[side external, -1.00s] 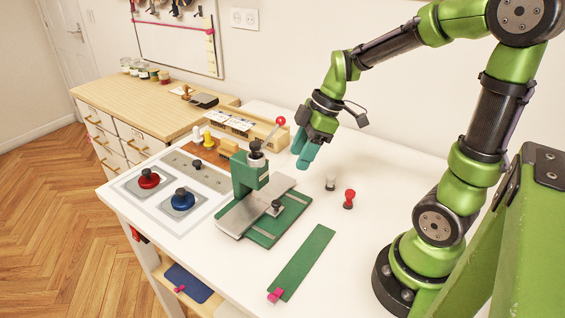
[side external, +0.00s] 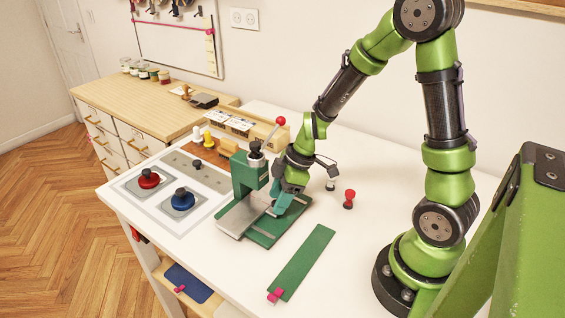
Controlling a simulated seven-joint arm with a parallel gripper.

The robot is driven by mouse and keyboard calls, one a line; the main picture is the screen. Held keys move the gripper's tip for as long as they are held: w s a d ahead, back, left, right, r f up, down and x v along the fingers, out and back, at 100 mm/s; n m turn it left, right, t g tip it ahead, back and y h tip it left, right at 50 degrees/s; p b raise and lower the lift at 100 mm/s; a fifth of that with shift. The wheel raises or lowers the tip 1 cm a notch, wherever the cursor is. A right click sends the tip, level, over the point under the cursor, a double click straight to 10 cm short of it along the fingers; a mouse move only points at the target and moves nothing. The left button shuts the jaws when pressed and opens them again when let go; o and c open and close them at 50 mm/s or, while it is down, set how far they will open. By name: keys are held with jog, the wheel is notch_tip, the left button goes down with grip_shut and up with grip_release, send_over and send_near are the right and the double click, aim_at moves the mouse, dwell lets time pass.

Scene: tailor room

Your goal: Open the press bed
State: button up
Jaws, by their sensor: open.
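The green press (side external: 248,174) stands on the white table, with a lever that ends in a red ball (side external: 281,121). Its flat grey metal bed (side external: 238,218) lies over a green base (side external: 262,236). My gripper (side external: 279,203) has teal fingers and is down at the right part of the bed, where the small black knob stood in the earlier view. The fingers and wrist now hide most of that knob. The jaws are open; I cannot tell whether they touch the knob.
A green strip (side external: 305,258) with a pink clip lies front right of the press. A red-topped peg (side external: 348,198) and a pale peg (side external: 330,184) stand right of my gripper. Red (side external: 149,178) and blue (side external: 182,199) knobbed pieces sit on the left.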

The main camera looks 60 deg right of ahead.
jog(key=shift+c, duration=0.2)
grip_shut()
jog(key=s, duration=0.6)
jog(key=shift+s, duration=0.3)
jog(key=shift+o, duration=0.2)
grip_release()
jog(key=shift+r, duration=0.1)
jog(key=v, duration=1.6)
jog(key=shift+r, duration=0.35)
